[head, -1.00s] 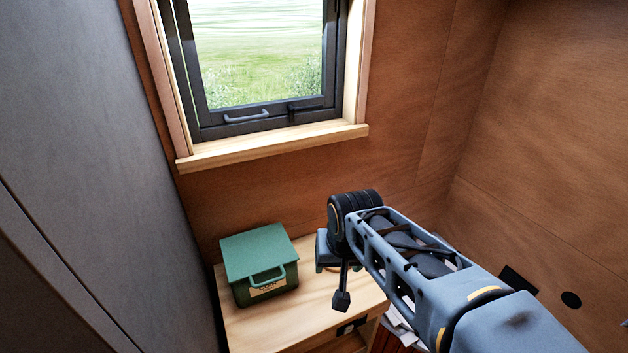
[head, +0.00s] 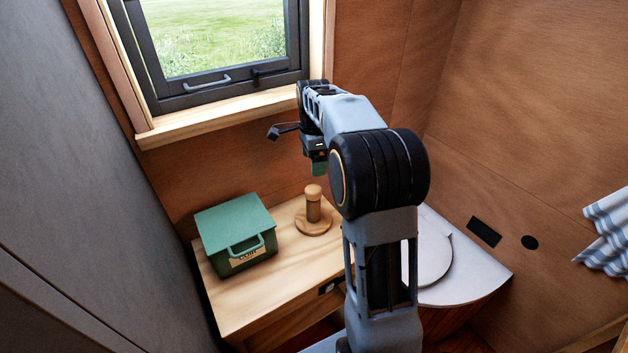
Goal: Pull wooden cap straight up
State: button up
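The wooden cap (head: 313,192) is a rounded, light-brown top on a short upright wooden post (head: 313,211). The post rises from a round wooden base (head: 314,226) on the wooden cabinet top. My gripper (head: 320,170) hangs from the arm just above and slightly right of the cap in the head view, apparently apart from it. Depth between gripper and cap is hard to judge.
A green lidded box (head: 236,236) with a front handle stands left of the post on the wooden cabinet (head: 262,290). The window sill (head: 220,115) is behind. A white counter with a round lid (head: 433,258) is to the right. A grey panel (head: 85,170) bounds the left.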

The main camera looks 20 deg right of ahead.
aim_at(314, 188)
notch_tip(314, 188, down, 11)
jog(key=shift+f, duration=0.1)
dwell(0.3)
jog(key=c, duration=1)
jog(key=shift+r+p, duration=1.75)
jog(key=shift+r, duration=0.3)
